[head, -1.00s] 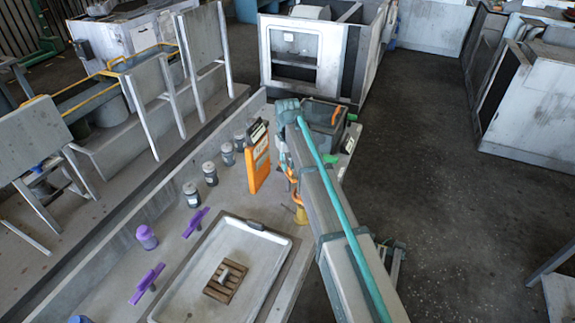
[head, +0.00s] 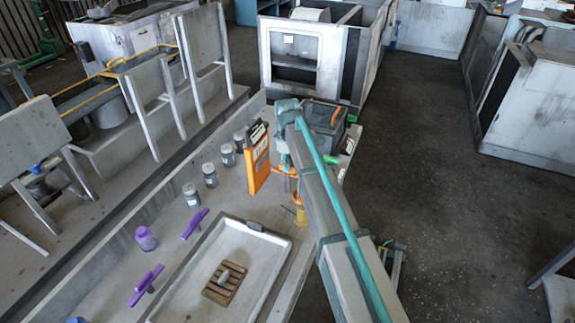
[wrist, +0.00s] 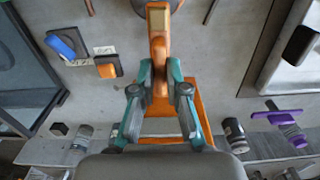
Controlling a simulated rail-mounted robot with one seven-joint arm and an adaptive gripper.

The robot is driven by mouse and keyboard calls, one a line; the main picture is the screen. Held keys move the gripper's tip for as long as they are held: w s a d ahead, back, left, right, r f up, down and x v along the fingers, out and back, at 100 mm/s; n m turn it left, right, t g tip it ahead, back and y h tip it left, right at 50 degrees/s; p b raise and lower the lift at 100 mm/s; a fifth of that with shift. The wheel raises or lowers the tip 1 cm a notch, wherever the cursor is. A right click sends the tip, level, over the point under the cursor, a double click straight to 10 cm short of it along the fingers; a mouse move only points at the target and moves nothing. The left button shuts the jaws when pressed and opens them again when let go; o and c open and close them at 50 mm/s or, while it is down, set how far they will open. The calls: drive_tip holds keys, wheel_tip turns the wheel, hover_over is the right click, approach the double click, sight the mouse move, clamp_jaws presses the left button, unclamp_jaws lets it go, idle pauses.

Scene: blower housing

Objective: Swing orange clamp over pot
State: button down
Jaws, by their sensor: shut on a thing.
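The orange clamp (wrist: 158,48) is at the upper middle of the wrist view, with a tan block on its end. My gripper (wrist: 160,78) has its teal fingers shut on the clamp, one on each side. In the head view a little of the orange clamp (head: 286,171) shows beside my arm, which hides most of the gripper. A dark round rim shows partly behind the clamp at the top of the wrist view; I cannot tell if it is the pot. A small yellow-orange piece (head: 301,215) stands below the clamp in the head view.
An upright orange panel (head: 258,165) stands close left of the clamp. Several jars (head: 210,175) line the bench's back. Purple handles (head: 195,223) and a shallow tray (head: 270,245) lie nearer. A dark box (head: 325,118) is beyond my arm. A blue switch (wrist: 66,44) is left of the clamp.

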idle(0.4)
drive_tip(key=c, duration=1.2)
unclamp_jaws()
wheel_tip(320, 180, up, 12)
